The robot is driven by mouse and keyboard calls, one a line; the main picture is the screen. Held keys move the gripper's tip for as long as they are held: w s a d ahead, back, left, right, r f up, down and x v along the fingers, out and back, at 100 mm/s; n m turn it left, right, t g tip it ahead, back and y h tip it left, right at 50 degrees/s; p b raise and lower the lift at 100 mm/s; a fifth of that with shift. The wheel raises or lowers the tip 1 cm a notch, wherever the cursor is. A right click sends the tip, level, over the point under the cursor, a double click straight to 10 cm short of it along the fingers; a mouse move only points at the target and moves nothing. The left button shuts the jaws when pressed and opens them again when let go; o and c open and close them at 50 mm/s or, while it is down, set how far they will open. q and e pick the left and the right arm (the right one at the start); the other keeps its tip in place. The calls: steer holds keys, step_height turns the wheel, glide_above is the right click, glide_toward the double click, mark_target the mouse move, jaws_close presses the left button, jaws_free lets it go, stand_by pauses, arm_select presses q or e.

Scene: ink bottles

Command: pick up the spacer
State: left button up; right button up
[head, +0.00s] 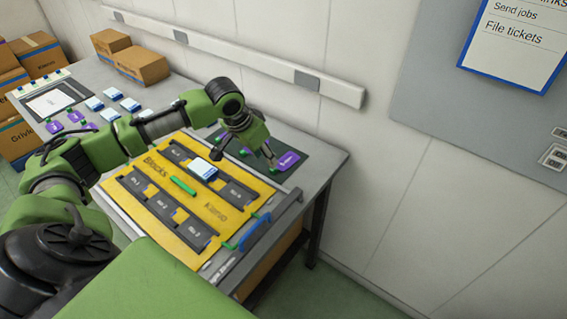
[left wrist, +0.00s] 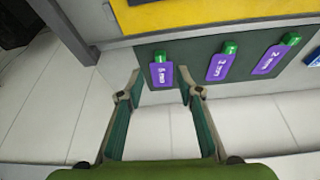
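No part is labelled as a spacer; a green bar (head: 183,186) lies on the yellow board (head: 158,233) between its two dark rows of slots, and may be it. My left gripper (head: 271,160) is at the far right end of the table, away from the bar. My right gripper is not in view.
Two more purple bottles (left wrist: 222,63) (left wrist: 268,60) lie on the dark mat (left wrist: 205,80). A white and blue block (head: 203,169) sits on the board. A blue handle (head: 255,232) is at the near table edge. Cardboard boxes (head: 142,65) stand at the back left. The wall runs behind the table.

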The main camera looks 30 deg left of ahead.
mark_target(272, 170)
arm_select(q)
steer(key=p+x, duration=0.1)
steer(key=x, duration=0.6)
steer(key=shift+w+f, duration=0.1)
steer(key=shift+w, duration=0.1)
jaws_close()
